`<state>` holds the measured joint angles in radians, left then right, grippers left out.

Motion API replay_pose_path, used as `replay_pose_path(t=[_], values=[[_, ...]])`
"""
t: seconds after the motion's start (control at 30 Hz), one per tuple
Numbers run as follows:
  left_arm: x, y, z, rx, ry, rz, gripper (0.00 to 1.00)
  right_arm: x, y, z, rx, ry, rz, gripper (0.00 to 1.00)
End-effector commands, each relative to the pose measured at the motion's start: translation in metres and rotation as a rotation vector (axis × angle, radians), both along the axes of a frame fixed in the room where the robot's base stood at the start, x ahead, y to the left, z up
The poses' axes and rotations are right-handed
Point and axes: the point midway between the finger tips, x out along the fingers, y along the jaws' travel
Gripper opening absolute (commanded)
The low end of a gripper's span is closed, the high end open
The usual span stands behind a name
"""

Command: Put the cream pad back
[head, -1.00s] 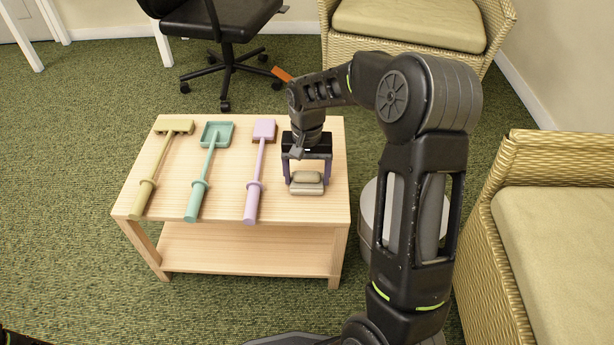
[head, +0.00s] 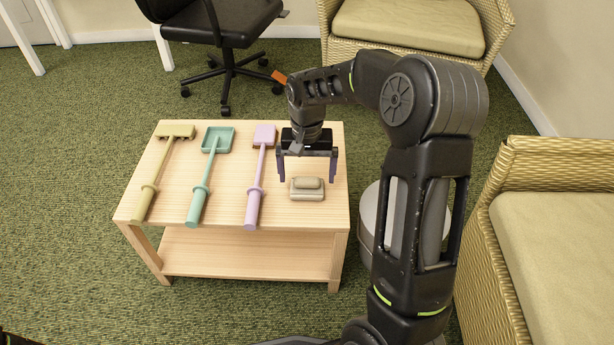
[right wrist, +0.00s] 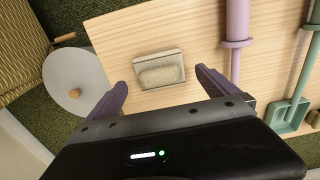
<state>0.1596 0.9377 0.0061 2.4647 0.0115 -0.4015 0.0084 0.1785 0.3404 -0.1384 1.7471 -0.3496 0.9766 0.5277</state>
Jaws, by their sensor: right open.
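The cream pad (head: 307,183) is a small rounded block. It rests on a flat, pale grey-beige base (head: 307,195) near the right side of the wooden table (head: 225,216). In the right wrist view the pad (right wrist: 162,76) sits on top of its base, within the base's outline. My right gripper (head: 307,178) is open and empty. Its purple fingers are spread wide, just behind and above the pad, and apart from it. In the right wrist view the fingers (right wrist: 161,84) flank the near side of the pad. My left gripper is not in view.
A yellow rake-like tool (head: 160,170), a teal scoop (head: 206,175) and a lilac tool (head: 257,180) lie left of the pad. A round white object (head: 372,220) stands on the floor right of the table. A wicker chair (head: 500,260) is at right.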

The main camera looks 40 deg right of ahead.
Motion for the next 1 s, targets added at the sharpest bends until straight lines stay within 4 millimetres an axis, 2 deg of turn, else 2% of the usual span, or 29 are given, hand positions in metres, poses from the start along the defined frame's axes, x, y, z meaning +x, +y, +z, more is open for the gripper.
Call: replay_pose_path(t=[0.03,0.2,0.4,0.57,1.0], values=[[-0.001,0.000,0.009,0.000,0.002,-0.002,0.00,0.001,0.000,0.016,-0.001,-0.003,0.000,0.98],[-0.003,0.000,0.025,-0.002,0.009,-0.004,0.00,0.001,0.000,0.052,0.000,-0.004,-0.001,0.98],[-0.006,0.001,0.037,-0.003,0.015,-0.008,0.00,0.001,0.000,0.083,0.000,-0.003,-0.001,0.98],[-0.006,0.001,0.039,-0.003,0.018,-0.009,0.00,0.000,0.000,0.092,0.001,-0.001,-0.001,0.98],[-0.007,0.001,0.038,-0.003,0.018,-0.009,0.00,0.000,0.000,0.091,0.001,-0.001,-0.001,0.98]])
